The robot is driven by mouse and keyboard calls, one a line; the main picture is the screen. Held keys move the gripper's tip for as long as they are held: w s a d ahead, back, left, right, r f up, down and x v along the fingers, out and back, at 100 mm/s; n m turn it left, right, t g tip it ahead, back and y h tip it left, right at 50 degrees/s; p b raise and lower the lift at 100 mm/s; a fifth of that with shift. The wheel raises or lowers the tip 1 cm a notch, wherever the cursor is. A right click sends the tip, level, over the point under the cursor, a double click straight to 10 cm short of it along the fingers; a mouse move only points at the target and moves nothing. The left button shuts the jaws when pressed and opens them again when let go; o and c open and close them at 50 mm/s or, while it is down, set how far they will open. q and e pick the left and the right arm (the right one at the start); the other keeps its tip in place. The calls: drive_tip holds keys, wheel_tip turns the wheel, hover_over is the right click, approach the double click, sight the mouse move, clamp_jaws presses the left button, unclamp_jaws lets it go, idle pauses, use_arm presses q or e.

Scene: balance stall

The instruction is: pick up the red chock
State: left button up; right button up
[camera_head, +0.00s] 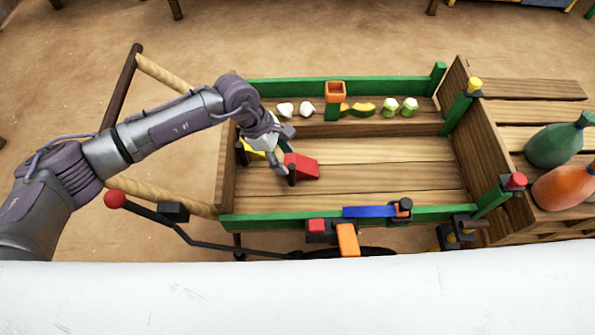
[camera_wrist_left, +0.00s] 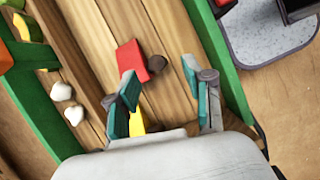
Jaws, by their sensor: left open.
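The red chock (camera_head: 304,167) is a wedge-shaped block on the plank floor of the wooden cart bed, near its left end. It also shows in the left wrist view (camera_wrist_left: 131,59), ahead of the fingertips and on the left finger's side. My left gripper (camera_head: 279,157) is over the left end of the bed, just left of the chock. Its teal-padded fingers (camera_wrist_left: 167,95) are spread, with nothing held between them. In the head view the gripper is very close to the chock; I cannot tell whether they touch. My right gripper is not in view.
A dark round piece (camera_wrist_left: 156,64) is beside the chock, and a yellow piece (camera_wrist_left: 138,122) lies near the fingers. Green rails (camera_head: 290,87) and a wooden end wall (camera_head: 228,165) border the bed. White lumps (camera_head: 285,109) sit on the back ledge. The bed's right side is clear.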

sight(292, 167)
use_arm(q)
drive_tip(key=b+x, duration=0.1)
drive_tip(key=x, duration=0.2)
drive_tip(key=b+x, duration=0.2)
drive_tip(key=x, duration=0.1)
drive_tip(key=shift+w+f, duration=0.2)
drive_tip(key=shift+w, duration=0.05)
drive_tip(key=shift+r, duration=0.1)
clamp_jaws()
drive_tip(key=shift+r, duration=0.1)
